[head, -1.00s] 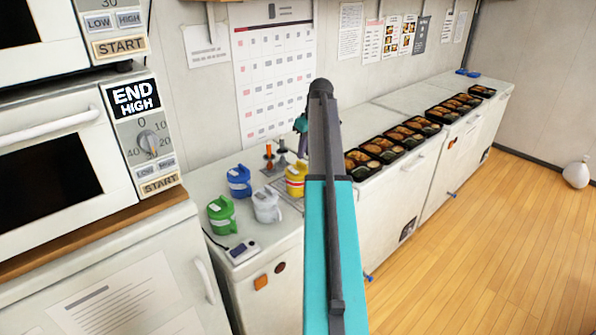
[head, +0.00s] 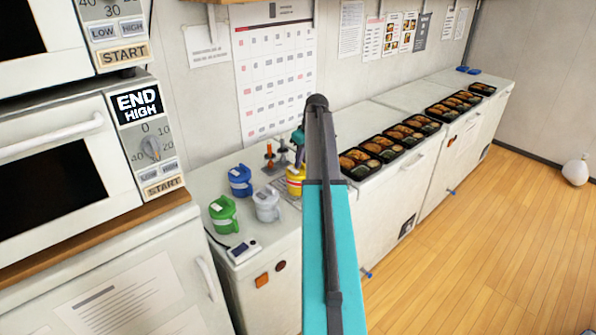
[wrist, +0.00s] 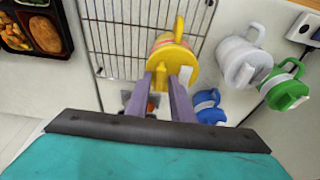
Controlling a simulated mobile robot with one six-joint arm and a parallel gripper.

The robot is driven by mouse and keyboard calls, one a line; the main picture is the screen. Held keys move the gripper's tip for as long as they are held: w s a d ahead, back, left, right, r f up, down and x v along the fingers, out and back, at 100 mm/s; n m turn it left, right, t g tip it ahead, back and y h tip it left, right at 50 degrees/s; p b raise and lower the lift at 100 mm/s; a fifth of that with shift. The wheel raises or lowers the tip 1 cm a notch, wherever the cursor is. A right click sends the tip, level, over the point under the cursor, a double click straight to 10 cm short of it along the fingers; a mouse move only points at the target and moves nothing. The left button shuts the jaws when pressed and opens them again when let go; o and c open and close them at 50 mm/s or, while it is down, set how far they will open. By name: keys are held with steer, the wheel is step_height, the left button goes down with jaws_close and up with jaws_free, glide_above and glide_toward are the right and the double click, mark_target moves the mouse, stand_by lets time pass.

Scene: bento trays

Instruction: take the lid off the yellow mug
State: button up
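The yellow mug (head: 296,181) stands on the counter beside the white mug, partly hidden by my arm in the head view.
The white mug (head: 267,207), blue mug (head: 240,181) and green mug (head: 223,216) stand close by, left of the yellow mug. Black bento trays (head: 365,169) line the counter to the right. Microwaves (head: 70,165) stand at the left.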

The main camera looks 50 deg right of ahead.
jaws_close()
steer(key=shift+r, duration=0.15)
steer(key=shift+r+b, duration=1.1)
steer(key=shift+r, duration=0.5)
steer(key=s+a+r+b, duration=0.1)
steer(key=s+a+b, duration=0.3)
steer(key=s+a, duration=0.6)
steer(key=shift+s+a+r+b, duration=0.25)
steer(key=shift+s+a+b, duration=0.15)
steer(key=shift+s, duration=0.5)
